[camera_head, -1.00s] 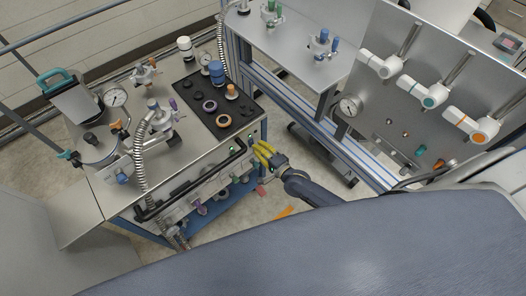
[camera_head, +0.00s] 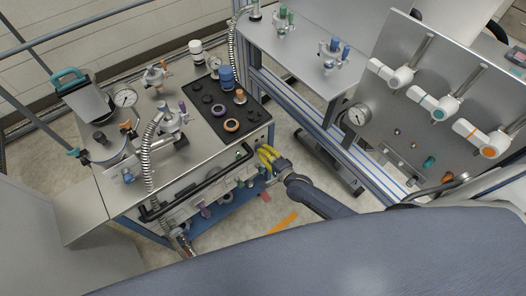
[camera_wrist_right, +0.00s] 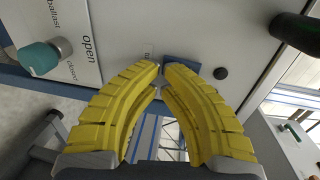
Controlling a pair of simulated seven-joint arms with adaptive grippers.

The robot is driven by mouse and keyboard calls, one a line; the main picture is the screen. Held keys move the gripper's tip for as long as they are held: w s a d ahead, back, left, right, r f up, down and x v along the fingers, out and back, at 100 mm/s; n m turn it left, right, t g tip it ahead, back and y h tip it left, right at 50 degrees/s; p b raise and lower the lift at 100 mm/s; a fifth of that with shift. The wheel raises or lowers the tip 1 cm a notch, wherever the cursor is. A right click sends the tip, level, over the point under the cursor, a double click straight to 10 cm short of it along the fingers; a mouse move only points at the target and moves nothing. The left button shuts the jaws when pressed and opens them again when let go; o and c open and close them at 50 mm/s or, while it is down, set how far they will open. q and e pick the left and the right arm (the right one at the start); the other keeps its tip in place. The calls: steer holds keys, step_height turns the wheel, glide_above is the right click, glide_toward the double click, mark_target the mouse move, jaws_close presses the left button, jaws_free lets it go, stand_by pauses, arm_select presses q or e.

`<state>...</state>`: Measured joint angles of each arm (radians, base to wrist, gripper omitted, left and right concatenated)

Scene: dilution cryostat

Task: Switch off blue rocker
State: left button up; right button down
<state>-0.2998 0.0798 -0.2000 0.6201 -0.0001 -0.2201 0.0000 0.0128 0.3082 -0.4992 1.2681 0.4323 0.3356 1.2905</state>
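My right gripper (camera_head: 265,154) is at the right end of the front panel (camera_head: 222,181) of the left cart. In the right wrist view its yellow fingers (camera_wrist_right: 161,68) bow inward, with tips nearly meeting and nothing visible held between them. A dark blue square piece (camera_wrist_right: 184,61), which looks like the blue rocker, sits on the panel just beyond the right fingertip. That fingertip partly covers it, so I cannot tell whether they touch or which way the rocker is tipped. The rocker cannot be made out in the head view. My left gripper is not in view.
A teal knob (camera_wrist_right: 40,58) beside "open" and "ballast" lettering is left of the fingers; a small black button (camera_wrist_right: 221,73) is to their right. A dark handle (camera_wrist_right: 296,33) juts out at upper right. A black rail (camera_head: 190,186) runs along the cart front. A valve panel (camera_head: 432,110) stands right.

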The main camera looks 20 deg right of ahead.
steer(key=s+d+f, duration=0.2)
steer(key=s+d, duration=0.2)
steer(key=s, duration=0.9)
steer(key=shift+d, duration=0.2)
steer(key=shift+s, duration=0.1)
steer(key=s+d+f+n+g+h, duration=0.1)
steer(key=s+d+f+n+g, duration=0.2)
steer(key=s+f+n, duration=0.4)
steer(key=s+d+f+n+g+h, duration=0.2)
steer(key=s+f+n+g, duration=0.15)
steer(key=f, duration=0.65)
steer(key=s+d+f+n+g+h, duration=0.1)
steer(key=s+d+f+n+g, duration=0.15)
steer(key=s+f+n, duration=0.45)
steer(key=s+a+f+g, duration=0.1)
steer(key=s+f, duration=0.2)
steer(key=s, duration=0.4)
steer(key=s+a+f+g+h, duration=0.1)
steer(key=s+f, duration=0.3)
steer(key=s, duration=0.4)
steer(key=s+a+f+g, duration=0.2)
steer(key=s+f+g, duration=0.1)
steer(key=s, duration=0.4)
steer(key=shift+s+a+f, duration=0.15)
steer(key=shift+s+f, duration=0.05)
steer(key=shift+f, duration=0.15)
